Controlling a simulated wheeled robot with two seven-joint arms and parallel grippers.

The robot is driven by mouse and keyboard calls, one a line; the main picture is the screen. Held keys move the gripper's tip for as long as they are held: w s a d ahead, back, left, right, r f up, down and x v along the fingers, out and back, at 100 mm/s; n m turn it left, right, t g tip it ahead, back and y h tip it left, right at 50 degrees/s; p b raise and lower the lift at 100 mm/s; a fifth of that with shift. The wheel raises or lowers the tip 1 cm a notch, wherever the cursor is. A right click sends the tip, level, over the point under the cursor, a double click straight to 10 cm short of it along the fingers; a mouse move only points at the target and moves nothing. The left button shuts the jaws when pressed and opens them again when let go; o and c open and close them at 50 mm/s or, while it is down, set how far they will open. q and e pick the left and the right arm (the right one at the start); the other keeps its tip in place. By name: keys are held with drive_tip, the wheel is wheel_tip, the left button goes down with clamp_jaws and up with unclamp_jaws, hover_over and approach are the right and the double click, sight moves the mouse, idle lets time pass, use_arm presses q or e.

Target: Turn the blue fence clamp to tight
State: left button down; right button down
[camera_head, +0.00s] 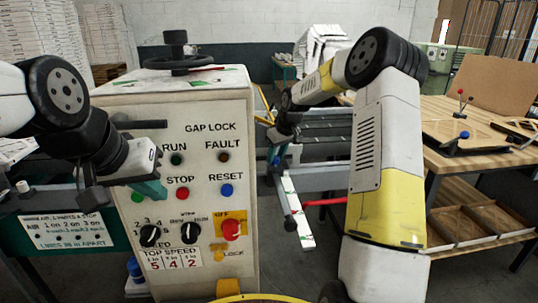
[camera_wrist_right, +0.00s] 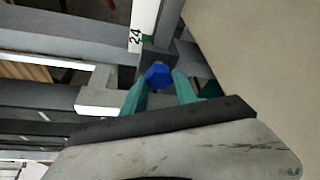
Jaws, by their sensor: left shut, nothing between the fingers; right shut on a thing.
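The blue fence clamp knob (camera_wrist_right: 158,77) sits on a grey rail bracket beside a white scale strip marked 24. My right gripper (camera_wrist_right: 159,86) has its teal fingers on either side of the knob and is shut on it. In the head view my right gripper (camera_head: 279,157) reaches down beside the control cabinet, and the clamp is mostly hidden there by the fingers and arm. My left gripper (camera_head: 152,189) is shut and empty, in front of the left side of the cabinet's panel.
The control cabinet (camera_head: 200,110) has several buttons, dials and a red switch (camera_head: 231,229), with a black handwheel (camera_head: 178,62) on top. A red lever (camera_head: 322,203) lies below my right gripper. A wooden workbench (camera_head: 475,160) stands at the right.

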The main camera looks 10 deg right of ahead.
drive_tip(key=shift+m+h, duration=0.3)
drive_tip(key=shift+m, duration=0.4)
drive_tip(key=c, duration=1)
unclamp_jaws()
drive_tip(key=shift+o, duration=0.2)
drive_tip(key=v, duration=0.7)
drive_tip(key=shift+s+r, duration=0.2)
drive_tip(key=shift+r, duration=0.15)
